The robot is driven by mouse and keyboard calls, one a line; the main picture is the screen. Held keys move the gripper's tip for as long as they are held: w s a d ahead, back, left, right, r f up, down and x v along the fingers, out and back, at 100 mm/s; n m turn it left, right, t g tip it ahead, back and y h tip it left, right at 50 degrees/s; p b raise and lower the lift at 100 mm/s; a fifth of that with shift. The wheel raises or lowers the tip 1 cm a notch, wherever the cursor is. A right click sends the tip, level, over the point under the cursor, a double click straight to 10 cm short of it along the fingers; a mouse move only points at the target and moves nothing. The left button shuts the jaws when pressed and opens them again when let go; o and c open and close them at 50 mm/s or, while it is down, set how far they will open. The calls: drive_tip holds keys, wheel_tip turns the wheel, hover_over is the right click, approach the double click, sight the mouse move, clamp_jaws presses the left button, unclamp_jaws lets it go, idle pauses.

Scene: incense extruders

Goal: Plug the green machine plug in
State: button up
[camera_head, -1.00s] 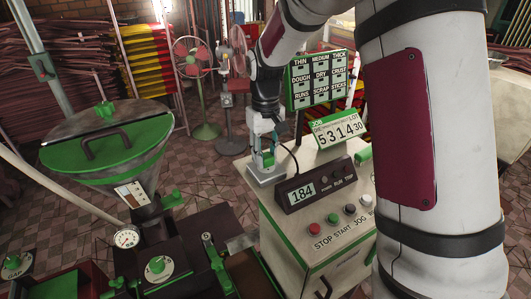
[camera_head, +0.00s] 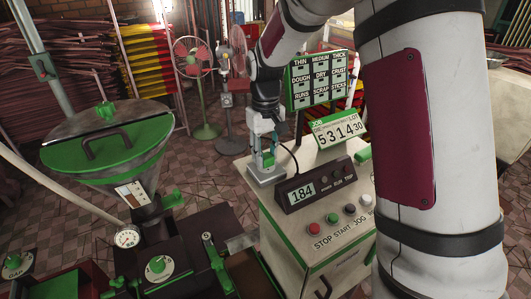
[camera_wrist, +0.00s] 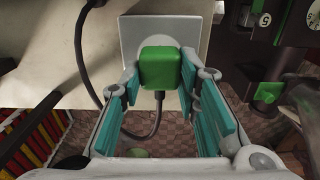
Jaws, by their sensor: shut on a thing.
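The green plug (camera_wrist: 160,67) is between the teal fingertips of my gripper (camera_wrist: 160,88), which is shut on it. A black cord loops down from the plug in the wrist view. The plug is over a square grey socket plate (camera_wrist: 135,32) with a pale round outlet partly hidden behind it. Whether the plug is fully seated cannot be told. In the head view, my gripper (camera_head: 266,158) points down at the plate (camera_head: 262,179) on the cream cabinet's back-left corner, and the green plug (camera_head: 268,159) shows at the fingers.
A control box reading 184 (camera_head: 311,190) stands close to the right of the plate. Its black cord (camera_head: 291,153) runs behind it. The cream cabinet (camera_head: 333,262) has several buttons in front. A green-lidded hopper (camera_head: 108,145) is at the left, and fans stand behind.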

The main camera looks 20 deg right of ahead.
sight(265, 154)
drive_tip(key=shift+f, duration=0.55)
idle(0.4)
drive_tip(key=o, duration=1.2)
drive_tip(key=shift+c, duration=0.2)
wheel_tip(265, 154, up, 12)
